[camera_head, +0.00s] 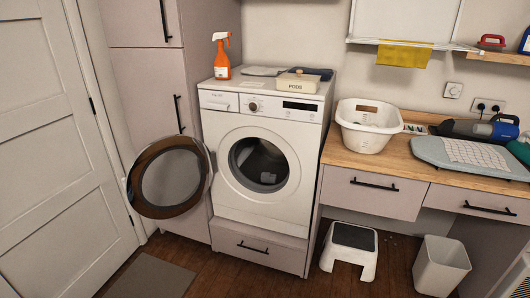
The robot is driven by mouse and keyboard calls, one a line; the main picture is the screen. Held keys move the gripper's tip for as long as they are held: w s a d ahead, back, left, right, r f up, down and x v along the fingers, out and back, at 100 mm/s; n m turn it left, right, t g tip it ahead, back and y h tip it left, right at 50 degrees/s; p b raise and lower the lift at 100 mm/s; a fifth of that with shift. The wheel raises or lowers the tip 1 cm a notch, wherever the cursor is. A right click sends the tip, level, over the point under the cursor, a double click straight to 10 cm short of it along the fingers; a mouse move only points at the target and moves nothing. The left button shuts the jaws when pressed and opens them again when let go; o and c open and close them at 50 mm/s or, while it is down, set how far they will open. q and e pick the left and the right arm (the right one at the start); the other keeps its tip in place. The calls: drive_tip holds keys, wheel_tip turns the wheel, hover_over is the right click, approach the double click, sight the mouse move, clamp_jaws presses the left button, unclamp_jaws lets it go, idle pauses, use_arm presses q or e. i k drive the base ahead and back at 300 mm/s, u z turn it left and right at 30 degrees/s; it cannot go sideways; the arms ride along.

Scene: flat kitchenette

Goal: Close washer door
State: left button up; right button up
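The door has a dark brown rim and a see-through middle. The dark drum opening (259,164) is exposed, with something greyish inside that I cannot make out. The control panel runs along the washer's top front. Neither of my grippers shows in this view, so nothing of them is seen near the door.
An orange spray bottle (222,57) and a cream box (298,82) stand on the washer. A drawer (258,245) below it is shut. At right are a counter with a white basket (367,128), a step stool (350,250) and a bin (440,266). Floor before the washer looks clear.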

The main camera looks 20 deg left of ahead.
sight(131, 184)
drive_tip(key=z, duration=0.25)
drive_tip(key=k, duration=0.25)
drive_tip(key=u, duration=1)
drive_tip(key=i, duration=0.7)
drive_tip(key=z, duration=0.25)
